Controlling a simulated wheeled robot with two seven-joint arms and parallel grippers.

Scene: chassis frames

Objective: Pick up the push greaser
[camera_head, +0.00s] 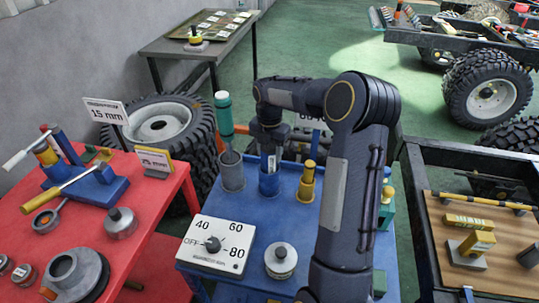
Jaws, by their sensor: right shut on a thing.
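My right gripper (268,148) points straight down over the blue cup (269,184) on the blue cart. It is shut on a slim tool standing in that cup, apparently the push greaser. My fingers hide most of it, and only a small pale part shows between them. To its left a tool with a teal handle (223,113) stands upright in a grey cup (231,176). To its right a yellow tool (309,170) stands in a yellow cup (305,190). My left gripper is not in view.
A dial box (215,245) and a round metal canister (281,260) stand at the cart's front. A red table (150,203) with tools is at left. A wooden-topped bench (440,240) is at right. Tyres (160,125) stand behind.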

